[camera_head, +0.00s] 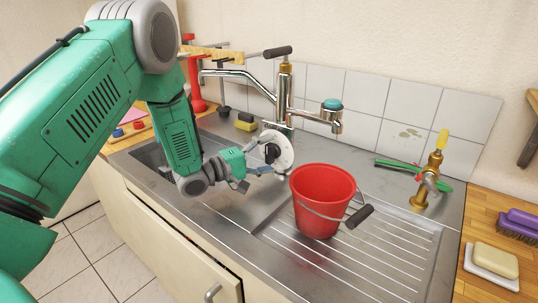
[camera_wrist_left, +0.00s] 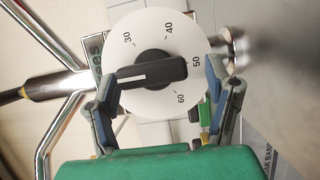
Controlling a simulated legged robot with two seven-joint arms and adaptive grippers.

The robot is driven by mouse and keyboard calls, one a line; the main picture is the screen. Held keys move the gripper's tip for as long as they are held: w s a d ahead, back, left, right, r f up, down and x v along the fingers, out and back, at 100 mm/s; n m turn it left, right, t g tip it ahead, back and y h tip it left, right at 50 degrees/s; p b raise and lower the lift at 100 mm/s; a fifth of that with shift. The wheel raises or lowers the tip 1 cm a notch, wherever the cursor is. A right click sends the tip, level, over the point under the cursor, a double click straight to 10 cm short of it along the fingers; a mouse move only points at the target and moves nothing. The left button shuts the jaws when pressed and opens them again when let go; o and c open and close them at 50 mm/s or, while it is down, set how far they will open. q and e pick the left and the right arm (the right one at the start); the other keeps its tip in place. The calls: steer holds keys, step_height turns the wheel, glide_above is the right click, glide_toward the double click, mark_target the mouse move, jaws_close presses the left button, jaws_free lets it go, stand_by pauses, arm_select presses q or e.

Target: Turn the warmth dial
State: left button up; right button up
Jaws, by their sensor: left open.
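The warmth dial is a white disc (camera_head: 284,149) with a black bar knob at the foot of the chrome mixer tap (camera_head: 284,95). In the left wrist view the dial (camera_wrist_left: 142,30) faces me, marked 30, 40, 50 and 60. Its black knob (camera_wrist_left: 155,72) lies nearly level, with a white line towards its left end. My left gripper (camera_head: 262,168) is open in front of the dial. In the wrist view its fingers (camera_wrist_left: 164,90) stand on either side of the knob, close to its ends; I cannot tell whether they touch it. My right gripper is not in view.
A red bucket (camera_head: 322,195) stands on the draining board just right of my gripper. A brass tap (camera_head: 420,200) and green tube (camera_head: 400,168) are further right. A soap dish (camera_head: 490,278) and purple brush (camera_head: 518,224) lie on the right worktop. A yellow sponge (camera_head: 245,122) sits behind.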

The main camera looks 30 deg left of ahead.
arm_select(q)
steer(key=shift+a, duration=0.2)
steer(key=c, duration=0.6)
steer(key=shift+s+d, duration=0.1)
steer(key=shift+d, duration=0.1)
steer(key=c, duration=0.6)
steer(key=shift+o, duration=0.2)
steer(key=shift+d+r, duration=0.15)
steer(key=shift+d, duration=0.75)
steer(key=shift+a, duration=0.3)
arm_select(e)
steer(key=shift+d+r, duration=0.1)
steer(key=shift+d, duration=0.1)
